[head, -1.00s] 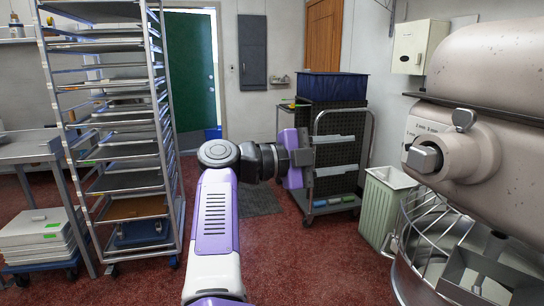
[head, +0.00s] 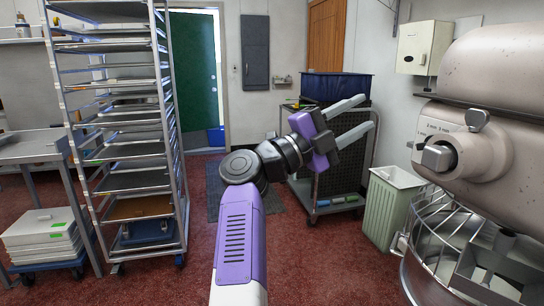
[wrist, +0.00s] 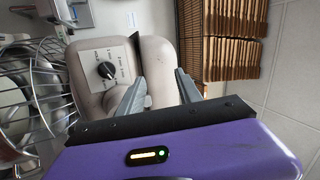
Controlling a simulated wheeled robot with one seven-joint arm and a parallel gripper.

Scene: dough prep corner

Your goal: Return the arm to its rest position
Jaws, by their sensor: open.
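My gripper (head: 362,118) is raised at the middle of the head view, its two grey fingers spread and pointing up and to the right. Nothing is between the fingers. My purple and white arm comes up from the bottom of the picture, with a dark wrist joint. In the wrist view my gripper (wrist: 158,92) also shows two separate fingers with no object between them. Behind them is the mixer (wrist: 118,70) with its speed dial.
The mixer (head: 490,150) with its wire guard stands close on the right. A tray rack (head: 130,181) stands on the left. A black cart (head: 330,185) and a green bin (head: 388,222) stand behind my arm. Red floor is open around the rack and cart.

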